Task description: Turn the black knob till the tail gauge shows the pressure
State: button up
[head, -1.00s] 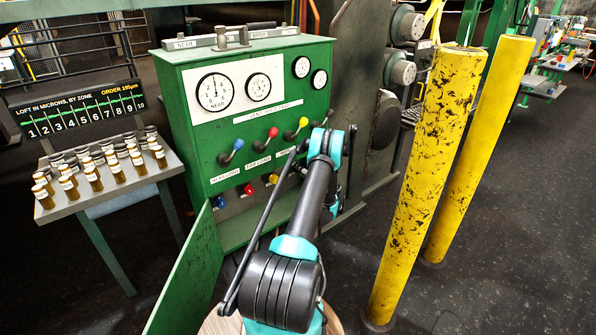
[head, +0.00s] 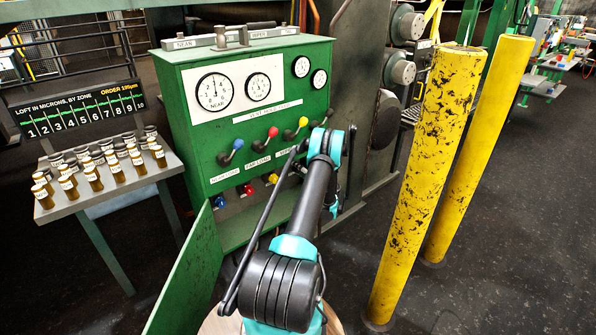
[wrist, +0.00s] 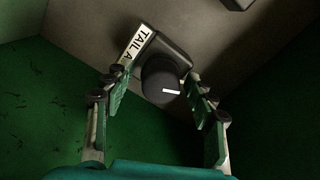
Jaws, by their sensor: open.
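The black knob (wrist: 160,82) shows in the wrist view, round with a white pointer mark, on a dark block beside a label (wrist: 137,44) that reads "TAIL A". My gripper (wrist: 158,90) is open, with one finger on each side of the knob; I cannot tell whether either finger touches it. In the head view my arm hides the knob and my gripper. The green cabinet (head: 190,125) carries two large gauges (head: 215,91) (head: 258,87) on a white plate and two small gauges (head: 301,67) (head: 319,78) to their right. Which one is the tail gauge is too small to read.
Blue, red and yellow levers (head: 272,132) stick out from the cabinet front near my arm. An open green door (head: 190,275) stands at the lower left. A table (head: 112,192) with brown vials is at the left. Yellow posts (head: 425,190) stand at the right.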

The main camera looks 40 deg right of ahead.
jog(key=s, duration=0.7)
jog(key=shift+s+d, duration=0.25)
jog(key=shift+d, duration=0.05)
